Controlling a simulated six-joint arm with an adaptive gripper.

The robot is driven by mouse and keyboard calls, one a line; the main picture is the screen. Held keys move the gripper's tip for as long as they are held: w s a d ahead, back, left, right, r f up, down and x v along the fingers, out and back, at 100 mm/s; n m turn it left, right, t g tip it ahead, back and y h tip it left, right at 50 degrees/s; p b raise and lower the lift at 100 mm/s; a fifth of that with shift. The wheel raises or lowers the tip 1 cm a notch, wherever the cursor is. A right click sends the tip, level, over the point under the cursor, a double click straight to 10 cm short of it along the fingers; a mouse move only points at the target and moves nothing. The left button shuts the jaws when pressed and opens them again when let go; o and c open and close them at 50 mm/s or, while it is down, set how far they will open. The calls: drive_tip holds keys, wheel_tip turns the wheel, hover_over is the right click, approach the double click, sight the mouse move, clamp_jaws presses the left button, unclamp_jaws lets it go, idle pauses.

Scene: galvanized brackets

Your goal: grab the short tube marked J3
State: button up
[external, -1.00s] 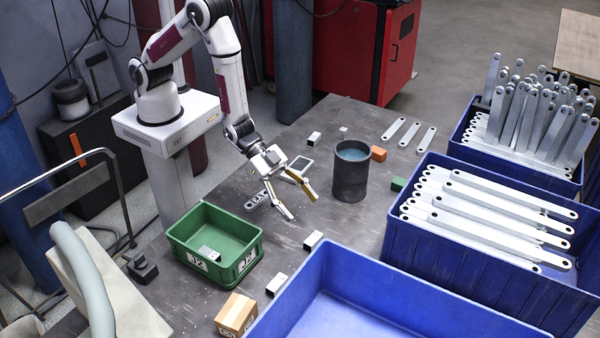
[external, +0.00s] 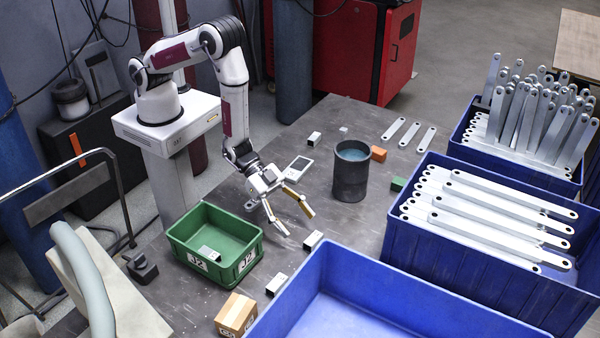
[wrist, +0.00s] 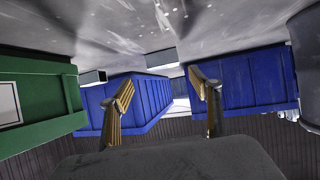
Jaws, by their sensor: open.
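Several short rectangular tubes, pale with dark open ends, lie about; I cannot read a J3 mark on any. One short tube (external: 313,240) lies near the blue bin's far corner, just beyond my gripper (external: 296,222), which is open and empty above the table. In the wrist view a short tube (wrist: 161,60) shows in line with the gap between the open fingers (wrist: 160,80), apart from them. Another short tube (external: 276,285) lies nearer the front and also shows in the wrist view (wrist: 94,77). A third (external: 314,138) stands farther back.
A green bin (external: 185,262) marked J2 holds a small pale piece (external: 208,253). An empty blue bin (external: 400,300) is in front; blue bins of brackets (external: 400,245) are right. A dark cylinder (external: 350,182), cardboard box (external: 236,313) and pale device (external: 299,168) stand on the table.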

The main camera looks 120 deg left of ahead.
sight(312, 237)
drive_tip(key=shift+x, duration=1.2)
drive_tip(key=shift+w+a+f, duration=0.1)
drive_tip(key=shift+w+f, duration=0.35)
drive_tip(key=shift+w, duration=0.25)
drive_tip(key=shift+w+a+f, duration=0.1)
drive_tip(key=shift+w+f, duration=0.35)
drive_tip(key=shift+w, duration=0.2)
drive_tip(key=shift+x, duration=1)
drive_tip(key=c, duration=1.3)
